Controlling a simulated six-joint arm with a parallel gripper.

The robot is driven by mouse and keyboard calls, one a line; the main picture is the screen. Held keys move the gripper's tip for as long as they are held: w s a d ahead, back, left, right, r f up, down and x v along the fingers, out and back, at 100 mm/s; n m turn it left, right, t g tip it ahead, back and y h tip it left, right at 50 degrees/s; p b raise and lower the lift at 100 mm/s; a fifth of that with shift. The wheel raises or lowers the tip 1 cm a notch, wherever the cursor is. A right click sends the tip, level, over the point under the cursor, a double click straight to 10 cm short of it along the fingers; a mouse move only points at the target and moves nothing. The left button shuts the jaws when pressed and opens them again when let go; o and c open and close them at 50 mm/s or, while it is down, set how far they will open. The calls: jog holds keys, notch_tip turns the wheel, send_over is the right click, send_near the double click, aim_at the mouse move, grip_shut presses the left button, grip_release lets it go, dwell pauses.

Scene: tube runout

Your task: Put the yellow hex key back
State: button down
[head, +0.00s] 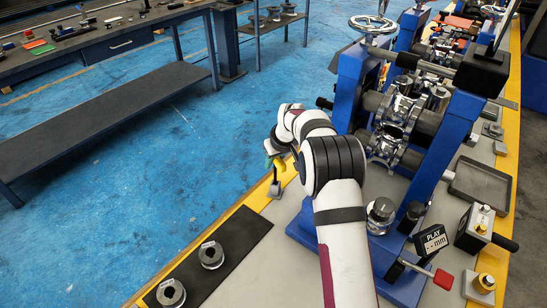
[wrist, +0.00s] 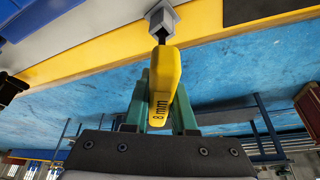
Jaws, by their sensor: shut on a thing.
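The yellow hex key (head: 281,164) has a yellow handle marked "8 mm", which shows clearly in the wrist view (wrist: 162,90). My gripper (head: 274,161) is shut on this handle, with its green fingers on either side in the wrist view (wrist: 158,108). A short dark shaft runs from the handle to a small grey block (head: 275,191) on the yellow bench edge. The block also shows at the top of the wrist view (wrist: 162,17). The shaft's end meets the block; I cannot tell how deep it sits. My wrist partly hides the handle in the head view.
A black mat (head: 228,258) with two metal collars (head: 211,255) lies nearer along the bench. A blue-framed machine (head: 352,92) with rollers stands to the right. A "PLAY - mm" display (head: 431,241) stands in front. Open blue floor (head: 180,150) lies left of the bench.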

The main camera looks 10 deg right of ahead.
aim_at(280, 161)
jog(key=shift+f, duration=0.95)
grip_release()
dwell(0.5)
jog(key=shift+v, duration=5)
jog(key=shift+s+r, duration=0.1)
jog(key=shift+r, duration=0.2)
jog(key=v, duration=1.5)
jog(key=s+a+f+m+g, duration=0.1)
jog(key=s+f+m, duration=0.2)
jog(key=s, duration=0.9)
jog(key=s+a+f+m+g, duration=0.2)
jog(key=s+f+m, duration=0.1)
jog(key=s, duration=1)
jog(key=s+a+f+m+g, duration=0.1)
jog(key=s+f+m, duration=0.2)
jog(key=s, duration=0.9)
jog(key=shift+s+a+f+m, duration=0.2)
jog(key=shift+a+f+m, duration=0.1)
jog(key=shift+f, duration=0.2)
